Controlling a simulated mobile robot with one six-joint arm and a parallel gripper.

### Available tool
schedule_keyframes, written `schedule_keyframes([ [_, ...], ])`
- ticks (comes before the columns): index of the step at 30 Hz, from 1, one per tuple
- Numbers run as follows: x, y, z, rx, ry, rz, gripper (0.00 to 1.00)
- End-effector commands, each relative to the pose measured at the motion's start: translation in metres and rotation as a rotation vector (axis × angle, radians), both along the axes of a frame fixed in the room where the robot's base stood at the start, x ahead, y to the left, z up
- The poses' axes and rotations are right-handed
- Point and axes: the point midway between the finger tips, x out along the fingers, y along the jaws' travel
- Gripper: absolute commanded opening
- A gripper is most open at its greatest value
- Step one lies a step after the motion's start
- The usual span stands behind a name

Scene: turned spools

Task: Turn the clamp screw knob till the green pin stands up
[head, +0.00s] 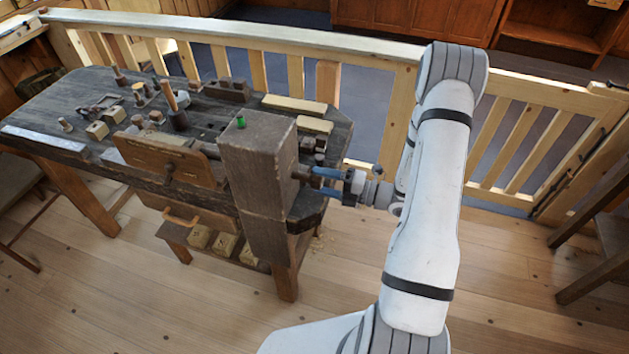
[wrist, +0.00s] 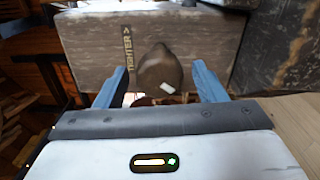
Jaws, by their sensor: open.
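The clamp screw knob (wrist: 158,68) is dark brown and rounded, with a white mark on its lower right. It sticks out from the side of a tall grey-brown wooden block (head: 257,190); in the head view the knob (head: 302,173) is partly hidden by the fingers. The block's face carries the word TIGHTER with an arrow. The small green pin (head: 241,122) shows at the block's top; how far it stands out is hard to tell. My gripper (head: 322,180) is open, its blue fingers on either side of the knob, with gaps showing in the wrist view.
The block stands at the right end of a dark workbench (head: 60,100) with several spools and tools. A wooden vise jaw (head: 165,160) is left of the block. A pale railing (head: 345,48) runs behind. The floor in front is clear.

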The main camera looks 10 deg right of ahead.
Motion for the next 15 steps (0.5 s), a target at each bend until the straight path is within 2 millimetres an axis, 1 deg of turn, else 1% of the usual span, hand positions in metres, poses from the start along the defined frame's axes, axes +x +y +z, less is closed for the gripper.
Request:
schedule_keyframes([
  [1, -0.004, -0.009, -0.003, 0.0, -0.001, -0.005, 0.64],
  [6, -0.017, -0.031, -0.002, 0.0, 0.001, -0.004, 0.64],
  [10, -0.023, -0.04, -0.001, 0.0, 0.002, -0.002, 0.64],
  [15, -0.025, -0.042, -0.001, 0.001, 0.002, 0.001, 0.64],
])
